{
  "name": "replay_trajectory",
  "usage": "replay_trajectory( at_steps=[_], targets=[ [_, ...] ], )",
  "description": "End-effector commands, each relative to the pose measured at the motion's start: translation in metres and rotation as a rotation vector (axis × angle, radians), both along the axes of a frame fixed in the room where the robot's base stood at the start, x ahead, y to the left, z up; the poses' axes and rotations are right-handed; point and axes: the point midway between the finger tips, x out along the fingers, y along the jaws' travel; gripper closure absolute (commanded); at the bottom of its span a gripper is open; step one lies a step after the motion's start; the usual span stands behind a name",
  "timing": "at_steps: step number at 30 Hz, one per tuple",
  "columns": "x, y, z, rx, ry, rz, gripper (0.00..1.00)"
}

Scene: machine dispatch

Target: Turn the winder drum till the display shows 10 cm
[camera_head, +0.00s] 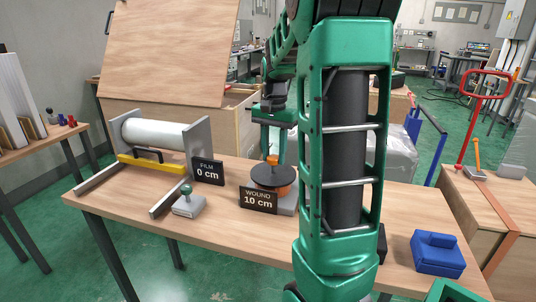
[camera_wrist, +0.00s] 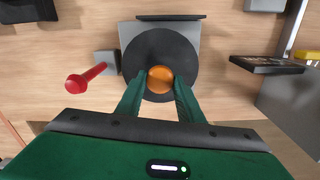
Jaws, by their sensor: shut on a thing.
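The winder drum (camera_head: 272,178) is a black disc over an orange base, standing on a grey plate on the table. Its display (camera_head: 259,200) reads "WOUND 10 cm". My gripper (camera_head: 272,152) is above the drum, with its fingers pointing down. My gripper (camera_wrist: 160,88) is shut on that knob, one green finger on each side. My arm covers part of the table right of the drum in the head view.
A second display (camera_head: 207,171) reads "FILM 0 cm" beside a film roll (camera_head: 155,133) in a stand with a yellow bar. A small grey block with a green knob (camera_head: 187,203) sits at the front. A red-handled lever (camera_wrist: 85,78) stands close beside the drum. A blue box (camera_head: 437,254) lies at the right.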

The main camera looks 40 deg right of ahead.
Motion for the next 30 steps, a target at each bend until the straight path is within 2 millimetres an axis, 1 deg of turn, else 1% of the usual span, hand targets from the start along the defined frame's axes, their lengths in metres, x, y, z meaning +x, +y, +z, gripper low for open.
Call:
replay_trajectory(
  at_steps=[1,7,8,9,10,18,22,26,30],
  targets=[
    [0.006,0.001,0.003,-0.006,-0.015,0.011,1.00],
    [0.007,0.001,0.003,-0.007,-0.016,0.014,1.00],
    [0.007,0.001,0.003,-0.007,-0.016,0.015,0.61],
    [0.007,0.001,0.003,-0.007,-0.016,0.015,0.52],
    [0.007,0.001,0.003,-0.006,-0.015,0.014,0.48],
    [0.003,0.000,0.002,-0.003,-0.009,0.008,0.48],
    [0.003,0.000,0.009,-0.003,-0.009,0.007,0.48],
    [0.004,0.000,0.028,-0.005,-0.010,0.008,0.48],
    [0.006,0.000,0.055,-0.005,-0.012,0.009,0.48]
  ],
)
